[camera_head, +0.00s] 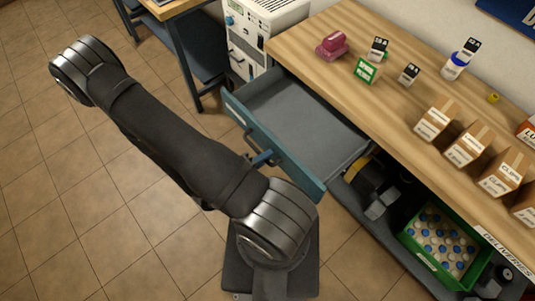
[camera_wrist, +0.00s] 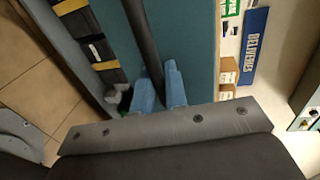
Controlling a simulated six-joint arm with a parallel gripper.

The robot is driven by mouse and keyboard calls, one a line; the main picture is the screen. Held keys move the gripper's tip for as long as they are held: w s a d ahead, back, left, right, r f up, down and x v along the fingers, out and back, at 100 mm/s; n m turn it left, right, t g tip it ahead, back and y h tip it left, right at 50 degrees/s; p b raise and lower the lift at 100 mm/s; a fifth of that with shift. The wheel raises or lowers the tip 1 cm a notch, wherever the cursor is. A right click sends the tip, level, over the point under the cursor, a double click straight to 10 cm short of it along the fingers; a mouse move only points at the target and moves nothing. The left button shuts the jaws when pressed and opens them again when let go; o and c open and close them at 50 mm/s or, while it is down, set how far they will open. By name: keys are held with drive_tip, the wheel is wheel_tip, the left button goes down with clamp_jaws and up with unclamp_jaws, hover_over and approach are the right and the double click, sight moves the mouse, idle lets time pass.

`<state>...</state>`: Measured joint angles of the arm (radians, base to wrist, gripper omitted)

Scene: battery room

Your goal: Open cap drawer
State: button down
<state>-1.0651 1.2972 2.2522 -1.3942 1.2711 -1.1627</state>
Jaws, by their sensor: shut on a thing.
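The drawer (camera_head: 308,118) under the wooden bench is pulled well out. Its grey inside looks empty in the head view. Its teal front (camera_head: 298,172) faces my arm, and the same teal panel (camera_wrist: 190,45) fills the middle of the wrist view. A dark bar handle (camera_wrist: 143,38) runs along that front. My gripper (camera_head: 264,158) is at the handle. In the wrist view its two blue fingers (camera_wrist: 159,90) are shut on the handle, one on each side of the bar. My arm hides part of the floor near the drawer.
The wooden bench top (camera_head: 330,62) carries small labelled items and several cardboard boxes (camera_head: 467,145). Below it, a green crate (camera_head: 437,268) holds many small blue and white pieces. A white machine (camera_head: 262,30) stands left of the drawer. The tiled floor at left is clear.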

idle(0.3)
drive_tip(key=c, duration=1.8)
unclamp_jaws()
drive_tip(key=shift+s+a, duration=0.1)
drive_tip(key=shift+a, duration=0.05)
drive_tip(key=v, duration=1.7)
drive_tip(key=shift+s, duration=0.1)
